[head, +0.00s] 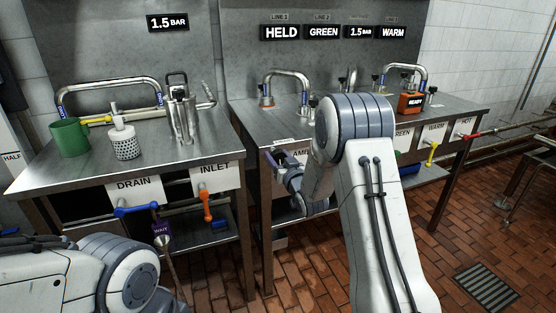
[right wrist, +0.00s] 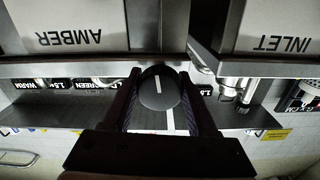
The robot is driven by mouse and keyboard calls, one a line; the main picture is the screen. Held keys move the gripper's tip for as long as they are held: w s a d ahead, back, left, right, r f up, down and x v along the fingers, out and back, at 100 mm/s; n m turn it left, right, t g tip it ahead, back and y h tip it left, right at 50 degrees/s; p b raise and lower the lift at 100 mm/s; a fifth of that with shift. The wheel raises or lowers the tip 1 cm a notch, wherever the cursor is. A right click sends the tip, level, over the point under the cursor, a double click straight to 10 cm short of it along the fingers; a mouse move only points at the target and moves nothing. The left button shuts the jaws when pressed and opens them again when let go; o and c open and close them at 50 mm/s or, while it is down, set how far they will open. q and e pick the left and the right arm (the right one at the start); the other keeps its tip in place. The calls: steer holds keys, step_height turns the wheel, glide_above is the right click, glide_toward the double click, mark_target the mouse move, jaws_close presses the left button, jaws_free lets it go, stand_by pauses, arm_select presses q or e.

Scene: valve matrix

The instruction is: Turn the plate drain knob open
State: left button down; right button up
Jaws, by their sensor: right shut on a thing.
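A dark round knob (right wrist: 150,94) with a short white pointer mark on its face sits at the bench front between the AMBER and INLET labels in the right wrist view. That view is upside down. The pointer runs nearly along the fingers. My right gripper (right wrist: 158,88) is shut on the knob, one dark finger on each side. In the head view my right gripper (head: 276,162) is at the left front of the right-hand bench, and the knob is hidden there. Any writing around the knob is not readable. My left gripper is not in view; only my left arm shows at lower left.
The left bench (head: 75,181) has DRAIN and INLET labels, a blue lever (head: 136,209) with a purple WAIT tag (head: 161,229), and an orange lever (head: 206,205). A green mug (head: 70,138) stands on it. Yellow (head: 431,152) and red (head: 477,134) levers are at the right bench's front.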

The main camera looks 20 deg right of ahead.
steer(key=n+b, duration=0.6)
steer(key=n, duration=0.1)
steer(key=shift+f, duration=0.15)
steer(key=n+b, duration=0.5)
steer(key=shift+n+b, duration=1.85)
steer(key=shift+n, duration=0.35)
steer(key=o, duration=1.4)
steer(key=shift+r, duration=0.2)
steer(key=s, duration=0.5)
steer(key=s+p, duration=0.1)
steer(key=s, duration=0.4)
steer(key=shift+s+d, duration=0.2)
steer(key=shift+s, duration=0.05)
